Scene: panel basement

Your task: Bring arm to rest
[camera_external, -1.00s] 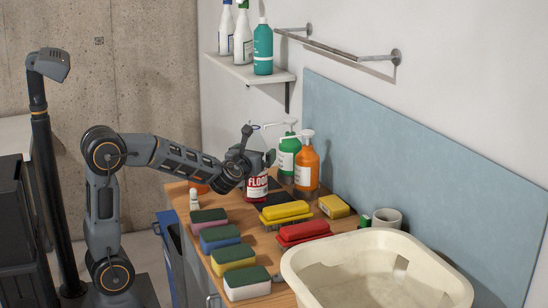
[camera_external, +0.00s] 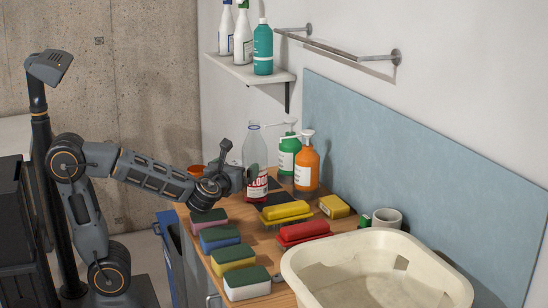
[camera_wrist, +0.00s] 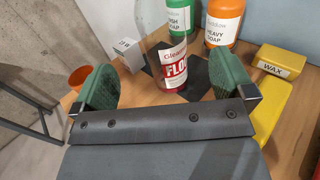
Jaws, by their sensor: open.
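My arm reaches from the left over the wooden counter (camera_external: 272,254). My gripper (camera_external: 246,178) is at the back left of the counter, in front of a clear bottle with a red and white label (camera_external: 256,155). In the wrist view the two green finger pads of my gripper (camera_wrist: 168,92) stand wide apart with nothing held. The bottle (camera_wrist: 172,62) stands upright beyond the gap between the pads. In the external view the far finger overlaps the bottle, and I cannot tell whether it touches.
A green soap bottle (camera_external: 288,157) and an orange one (camera_external: 306,168) stand behind. Yellow (camera_external: 286,211) and red (camera_external: 303,232) brushes, a wax box (camera_external: 334,206) and several sponges (camera_external: 233,257) cover the counter. A cream basin (camera_external: 375,275) fills the front right.

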